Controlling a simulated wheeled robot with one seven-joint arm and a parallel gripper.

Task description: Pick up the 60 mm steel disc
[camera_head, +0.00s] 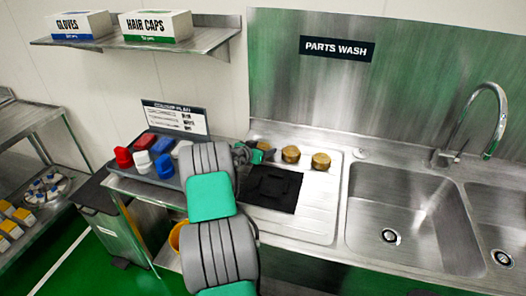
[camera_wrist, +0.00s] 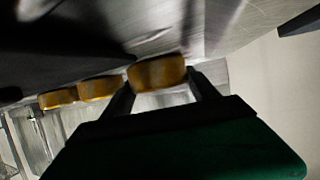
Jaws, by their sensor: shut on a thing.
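Three thick, round, golden-brown discs stand in a row on the drainboard. The middle one (camera_head: 291,154) and the right one (camera_head: 321,160) show clearly in the head view. The left one (camera_head: 266,146) is partly behind my gripper (camera_head: 254,153). In the wrist view, my gripper (camera_wrist: 161,88) has a finger on each side of the nearest disc (camera_wrist: 157,70) and is shut on it. The other two discs (camera_wrist: 100,88) lie in line beyond it. No disc looks plainly steel-coloured, and I cannot read sizes. I cannot tell whether the held disc is clear of the surface.
A black mat (camera_head: 269,203) with dark shapes lies in front of the discs on the drainboard (camera_head: 318,228). A sink (camera_head: 400,215) with a tap (camera_head: 500,100) is to the right. A grey tray (camera_head: 172,178) with red, white and blue pieces is to the left, beside a sign (camera_head: 175,117).

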